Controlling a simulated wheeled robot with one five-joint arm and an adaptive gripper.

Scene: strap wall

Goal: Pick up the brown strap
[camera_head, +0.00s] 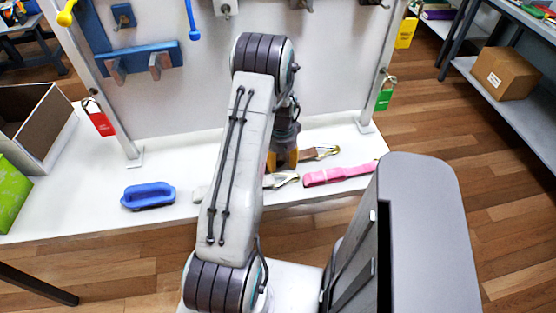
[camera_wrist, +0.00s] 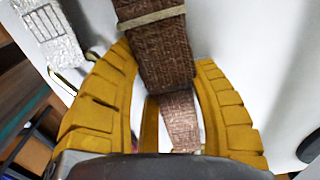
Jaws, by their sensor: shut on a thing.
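The brown strap (camera_wrist: 155,45) is a woven brown band with a tan loop across it. In the wrist view it runs from the top edge down between the two yellow fingers of my gripper (camera_wrist: 165,80), which is shut on it. In the head view my gripper (camera_head: 284,160) points down at the white shelf, partly hidden behind my arm. A brown part of the strap (camera_head: 306,155) with a metal buckle sticks out to its right. I cannot tell whether the strap is clear of the shelf.
A pink strap (camera_head: 340,173) and a pale strap (camera_head: 281,181) lie close by on the white shelf (camera_head: 80,205). A blue handled block (camera_head: 148,195) is at left. A panel with hanging tools rises behind, with red (camera_head: 99,118) and green (camera_head: 384,99) tags on its posts.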

